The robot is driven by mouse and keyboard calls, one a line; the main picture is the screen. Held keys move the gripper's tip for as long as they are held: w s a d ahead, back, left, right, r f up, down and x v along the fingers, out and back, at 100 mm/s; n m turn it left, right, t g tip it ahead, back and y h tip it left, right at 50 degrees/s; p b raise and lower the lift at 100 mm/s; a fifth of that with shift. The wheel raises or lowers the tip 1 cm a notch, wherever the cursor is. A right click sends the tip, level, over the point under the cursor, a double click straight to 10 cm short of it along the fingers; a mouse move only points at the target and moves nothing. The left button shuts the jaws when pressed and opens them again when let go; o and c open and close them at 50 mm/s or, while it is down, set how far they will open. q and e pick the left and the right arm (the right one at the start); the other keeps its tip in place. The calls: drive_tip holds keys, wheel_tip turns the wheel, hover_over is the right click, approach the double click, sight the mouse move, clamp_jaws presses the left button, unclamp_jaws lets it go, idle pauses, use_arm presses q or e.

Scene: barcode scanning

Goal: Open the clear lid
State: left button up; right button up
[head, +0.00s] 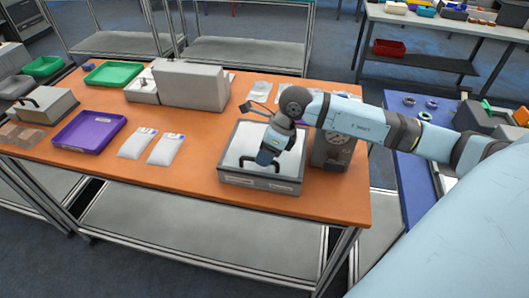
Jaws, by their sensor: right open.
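A grey rectangular box (260,184) stands near the front right of the orange table. Its top looks pale, and I cannot make out a clear lid apart from the pale inside. My right gripper (261,165) is over the box, pointing down, with its dark fingers spread apart. It is open, and I see nothing between the fingers. From this angle I cannot tell whether it touches the box or a lid. My right arm hides part of the box's back. My left gripper is not in view.
A grey device with a dial (333,147) stands close to the right of the box. White packets (167,149) lie to the left, beside a purple tray (90,131). A larger grey machine (190,84) and a green tray (113,74) are behind. The orange table (200,175) is clear left of the box.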

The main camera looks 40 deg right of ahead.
drive_tip(key=shift+a+f, duration=0.1)
drive_tip(key=shift+f, duration=0.2)
clamp_jaws()
drive_tip(key=shift+r, duration=0.1)
